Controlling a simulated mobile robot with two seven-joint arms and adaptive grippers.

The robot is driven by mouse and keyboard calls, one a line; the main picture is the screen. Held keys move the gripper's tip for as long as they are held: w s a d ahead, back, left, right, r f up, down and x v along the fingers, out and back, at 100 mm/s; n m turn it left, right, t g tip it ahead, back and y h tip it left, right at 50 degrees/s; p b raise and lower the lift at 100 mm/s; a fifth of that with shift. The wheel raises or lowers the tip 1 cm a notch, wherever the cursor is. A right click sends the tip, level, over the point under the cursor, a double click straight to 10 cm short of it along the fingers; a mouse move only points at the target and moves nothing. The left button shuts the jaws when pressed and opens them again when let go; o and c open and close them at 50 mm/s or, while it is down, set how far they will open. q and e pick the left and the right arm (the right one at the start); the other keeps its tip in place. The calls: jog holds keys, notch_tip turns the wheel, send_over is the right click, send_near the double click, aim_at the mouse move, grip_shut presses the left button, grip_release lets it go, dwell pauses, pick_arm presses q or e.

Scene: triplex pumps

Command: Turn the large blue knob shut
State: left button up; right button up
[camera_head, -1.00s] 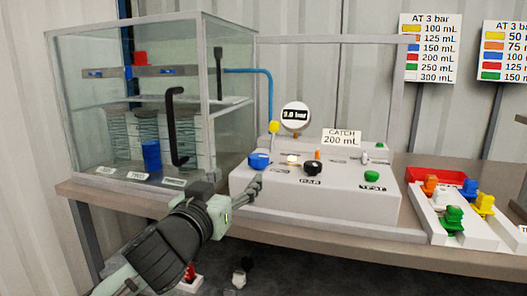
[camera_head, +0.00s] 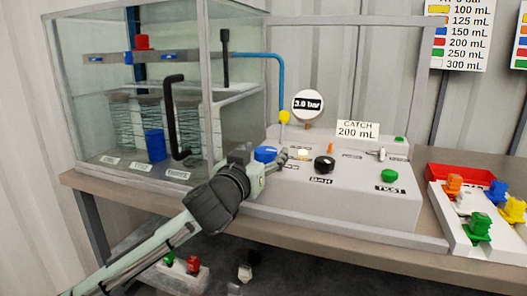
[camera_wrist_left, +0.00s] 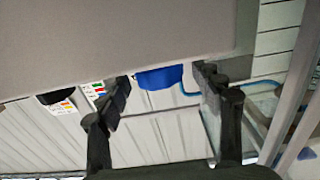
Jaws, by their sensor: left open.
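The large blue knob (camera_head: 265,154) sits on the left part of the grey control box's (camera_head: 330,206) sloping top. It also shows in the left wrist view (camera_wrist_left: 159,77), between the finger tips and beyond them. My left gripper (camera_head: 272,164) is open at the knob, its fingers in front of and beside it in the head view. In the wrist view the two fingers (camera_wrist_left: 165,95) stand apart on either side of the knob. I cannot tell whether they touch it. My right gripper is not in view.
A glass tank (camera_head: 150,90) stands left of the box. A red tray (camera_head: 470,172) and coloured valves are at right. A round gauge (camera_head: 308,103) stands behind.

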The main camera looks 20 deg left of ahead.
pick_arm(q)
jog(key=shift+c, duration=0.5)
jog(key=c, duration=1.1)
jog(key=shift+o, duration=0.2)
